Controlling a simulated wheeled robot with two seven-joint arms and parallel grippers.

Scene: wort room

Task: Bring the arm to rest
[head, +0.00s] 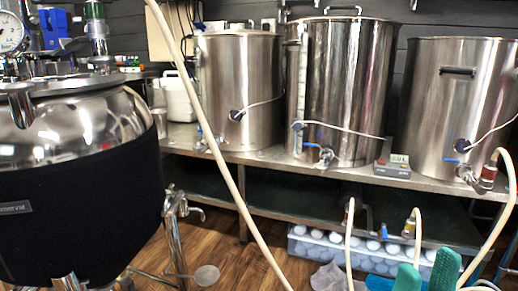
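My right gripper (426,275) shows at the bottom edge, right of centre, as two upright green fingertips with a gap between them. It is open, and I see nothing held in the gap. The rest of this gripper and its arm are cut off by the frame. My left gripper is not in view.
A steel bench (270,160) carries a left kettle (238,85), a middle kettle (345,85) and a right kettle (450,95). A jacketed tank (80,190) stands at left. A clear crate (310,247) sits below the bench. Hoses hang near the gripper. Wooden floor is open at lower centre.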

